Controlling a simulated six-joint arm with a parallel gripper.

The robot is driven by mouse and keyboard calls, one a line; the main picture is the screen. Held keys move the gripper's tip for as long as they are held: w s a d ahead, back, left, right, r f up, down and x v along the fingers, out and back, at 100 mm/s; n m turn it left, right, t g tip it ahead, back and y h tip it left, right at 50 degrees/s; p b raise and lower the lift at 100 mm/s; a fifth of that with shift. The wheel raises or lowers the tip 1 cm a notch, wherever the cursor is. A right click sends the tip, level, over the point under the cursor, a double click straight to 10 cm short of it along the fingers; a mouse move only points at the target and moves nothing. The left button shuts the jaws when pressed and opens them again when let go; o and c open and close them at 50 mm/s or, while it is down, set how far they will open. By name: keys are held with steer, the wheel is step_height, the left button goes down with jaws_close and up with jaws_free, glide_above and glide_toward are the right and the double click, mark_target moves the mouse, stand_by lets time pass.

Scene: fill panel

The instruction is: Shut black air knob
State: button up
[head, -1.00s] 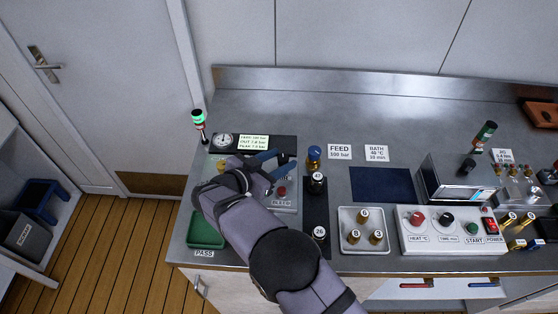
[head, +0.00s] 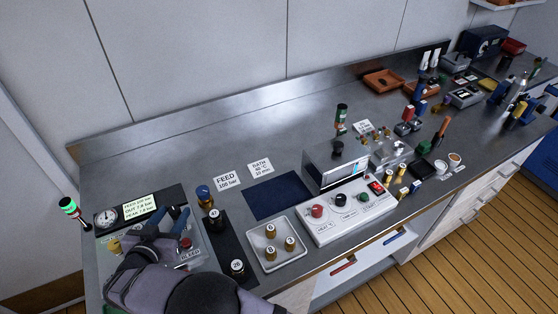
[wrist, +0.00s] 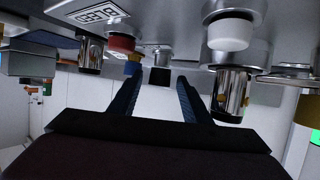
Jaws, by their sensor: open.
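The fill panel (head: 200,258) lies at the left end of the bench in the head view, partly covered by my arm. My gripper (head: 170,217) is over it with its blue fingers apart. A black knob (head: 173,211) shows close to the fingertips. In the wrist view a dark block-like knob (wrist: 160,76) appears between the fingertips of my gripper (wrist: 158,84), with nothing held. I cannot tell whether the fingers touch it. A red knob (head: 186,243) labelled BLEED is to its right, and it seems to show in the wrist view too (wrist: 122,43).
A round gauge (head: 106,218) and a lit readout (head: 140,206) sit behind the panel. A green-lit beacon (head: 68,206) stands at the left corner.

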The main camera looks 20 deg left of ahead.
steer(key=b+v, duration=0.2)
steer(key=v, duration=0.5)
steer(key=shift+d+f+b, duration=0.1)
steer(key=shift+b, duration=0.25)
steer(key=w+d+r+g+y+p, duration=0.1)
steer(key=w+d+r+p, duration=0.15)
steer(key=w+r, duration=0.45)
steer(key=w+d+r+g+y+p, duration=0.2)
steer(key=w+d, duration=0.2)
steer(key=w, duration=0.7)
steer(key=w+d+r+g+p, duration=0.1)
steer(key=w+d, duration=0.1)
steer(key=d, duration=0.7)
steer(key=w+d+r+g+h+p, duration=0.1)
steer(key=d+g+p, duration=0.1)
steer(key=d, duration=0.6)
steer(key=shift+w+d+n+p, duration=0.3)
steer(key=shift+w+d, duration=0.05)
steer(key=shift+d, duration=0.05)
steer(key=shift+f, duration=0.1)
